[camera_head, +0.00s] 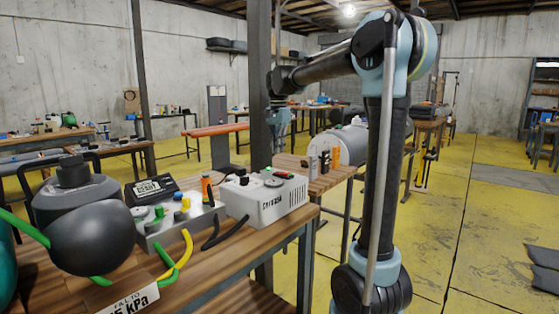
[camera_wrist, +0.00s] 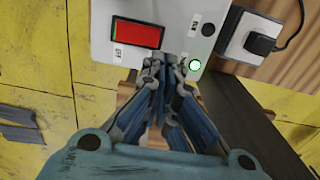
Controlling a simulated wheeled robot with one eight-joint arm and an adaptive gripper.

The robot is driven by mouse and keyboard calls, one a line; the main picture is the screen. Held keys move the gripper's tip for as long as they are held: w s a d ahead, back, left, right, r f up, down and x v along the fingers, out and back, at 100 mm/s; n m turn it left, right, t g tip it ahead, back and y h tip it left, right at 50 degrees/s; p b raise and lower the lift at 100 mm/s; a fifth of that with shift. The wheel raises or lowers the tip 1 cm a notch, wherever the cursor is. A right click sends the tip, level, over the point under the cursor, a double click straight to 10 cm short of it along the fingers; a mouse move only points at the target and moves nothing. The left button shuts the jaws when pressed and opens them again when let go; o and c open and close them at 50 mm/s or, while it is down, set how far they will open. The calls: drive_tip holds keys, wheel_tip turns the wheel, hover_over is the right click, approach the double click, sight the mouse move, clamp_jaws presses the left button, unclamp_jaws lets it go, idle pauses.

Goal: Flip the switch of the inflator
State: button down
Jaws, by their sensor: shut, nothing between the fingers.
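The inflator (camera_head: 268,203) is a white box on the wooden table in the head view. Its top fills the upper middle of the wrist view (camera_wrist: 103,22). A red rocker switch (camera_wrist: 138,33) in a black frame lies on it, with a thin green strip at its left end and an "OFF" label below that end. My gripper (camera_wrist: 168,70) is shut and empty, its fingertips just below and right of the switch, over the box's edge; contact is unclear. In the head view my gripper (camera_head: 278,122) shows small above the inflator, its fingertips hard to make out.
A round green light (camera_wrist: 195,66) glows beside my fingertips. A black plug (camera_wrist: 260,44) sits in a white socket to the right. A grey gauge unit (camera_head: 175,222) and a dark rounded tank (camera_head: 75,195) stand left of the inflator. A metal post (camera_head: 260,80) rises behind it.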

wheel_tip(320, 180, up, 8)
drive_tip(key=shift+w+a, duration=0.4)
drive_tip(key=shift+a, duration=0.05)
